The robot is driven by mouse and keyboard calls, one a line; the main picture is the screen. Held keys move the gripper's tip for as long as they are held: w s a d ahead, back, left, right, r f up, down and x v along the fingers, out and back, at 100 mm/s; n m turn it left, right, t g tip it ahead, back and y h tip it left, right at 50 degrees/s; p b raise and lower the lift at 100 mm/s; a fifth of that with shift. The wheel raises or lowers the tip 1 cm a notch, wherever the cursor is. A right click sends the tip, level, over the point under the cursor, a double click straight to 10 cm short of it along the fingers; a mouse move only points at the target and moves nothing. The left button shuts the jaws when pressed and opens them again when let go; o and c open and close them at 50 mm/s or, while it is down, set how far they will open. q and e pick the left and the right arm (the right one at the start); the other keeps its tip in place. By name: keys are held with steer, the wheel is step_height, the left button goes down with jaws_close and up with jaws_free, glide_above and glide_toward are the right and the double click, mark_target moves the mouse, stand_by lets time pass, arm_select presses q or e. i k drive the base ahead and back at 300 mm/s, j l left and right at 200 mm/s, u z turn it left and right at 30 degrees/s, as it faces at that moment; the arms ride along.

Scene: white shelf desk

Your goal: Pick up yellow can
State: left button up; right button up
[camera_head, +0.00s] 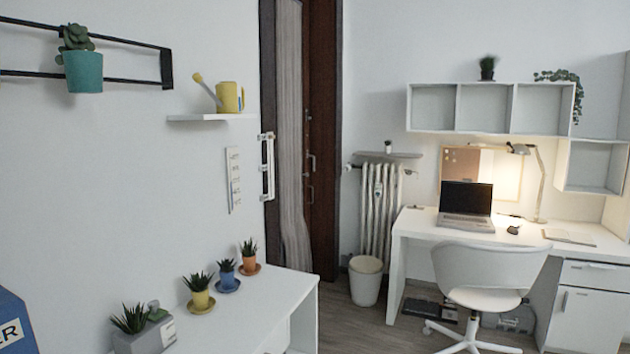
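The yellow can (230,97) is a small watering can with a long spout pointing up and left. It stands upright on a small white wall shelf (207,118) on the left wall. Neither of my grippers shows in the head view.
A teal pot (83,72) with a succulent hangs on a black wall frame left of the can. Below, a white shelf desk (262,306) holds several potted plants. A white chair (490,275) stands at a desk with a laptop (466,205) on the right. A white bin (365,281) stands on the floor.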

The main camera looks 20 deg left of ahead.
mark_target(230, 97)
steer(key=i+l+u, duration=0.1)
steer(key=i+u, duration=0.25)
steer(key=i+l+u, duration=0.35)
steer(key=i, duration=0.25)
steer(key=i+l+u, duration=0.2)
steer(key=i+u, duration=0.15)
steer(key=i, duration=0.1)
